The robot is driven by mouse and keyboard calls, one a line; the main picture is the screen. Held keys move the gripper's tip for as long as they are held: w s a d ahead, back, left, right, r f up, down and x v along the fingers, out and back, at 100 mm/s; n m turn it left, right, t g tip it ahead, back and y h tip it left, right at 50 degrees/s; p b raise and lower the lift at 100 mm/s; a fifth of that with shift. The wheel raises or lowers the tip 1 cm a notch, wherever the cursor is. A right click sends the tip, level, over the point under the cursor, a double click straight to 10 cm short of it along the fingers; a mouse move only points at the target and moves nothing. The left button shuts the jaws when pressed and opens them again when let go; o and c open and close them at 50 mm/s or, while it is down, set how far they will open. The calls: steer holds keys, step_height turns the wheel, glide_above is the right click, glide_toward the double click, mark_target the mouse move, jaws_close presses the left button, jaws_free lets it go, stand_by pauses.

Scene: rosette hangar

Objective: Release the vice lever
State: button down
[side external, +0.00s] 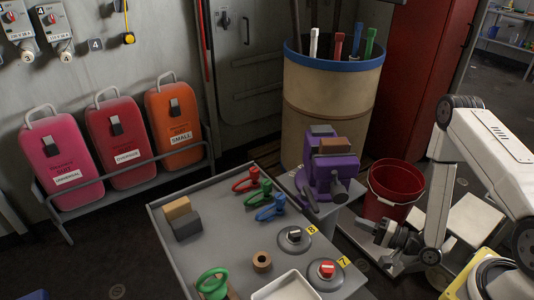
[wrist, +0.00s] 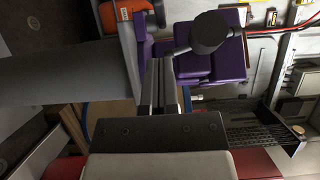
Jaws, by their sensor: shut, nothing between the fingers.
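The purple vice (side external: 318,172) stands at the right corner of the grey bench, with a brownish block (side external: 335,146) at its top. A dark round-ended lever (side external: 338,190) sticks out from its front. In the wrist view the purple vice (wrist: 205,65) is at the top, and the lever's dark round end (wrist: 210,32) has a thin bar running down-left from it. My gripper (side external: 364,224) is low, to the right of the bench and below the vice. Its fingers are together and empty in the wrist view (wrist: 160,68), appearing close to the bar; I cannot tell if they touch it.
A red bucket (side external: 393,190) stands just behind my gripper. A tan barrel (side external: 325,105) with several coloured handles is behind the vice. The bench (side external: 225,245) holds coloured clamps (side external: 255,190), round knobs (side external: 295,237) and a white tray (side external: 287,288).

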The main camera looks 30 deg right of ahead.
mark_target(316, 213)
steer(key=shift+x, duration=4.9)
steer(key=shift+a, duration=0.1)
steer(key=shift+a, duration=0.55)
steer(key=shift+w+a+m+t+h, duration=0.2)
steer(key=shift+a+m+t+h, duration=0.2)
steer(key=shift+a+m+h, duration=0.55)
steer(key=shift+w+a+h, duration=0.2)
steer(key=shift+a+h, duration=0.05)
steer(key=shift+a, duration=0.05)
steer(key=shift+d, duration=0.1)
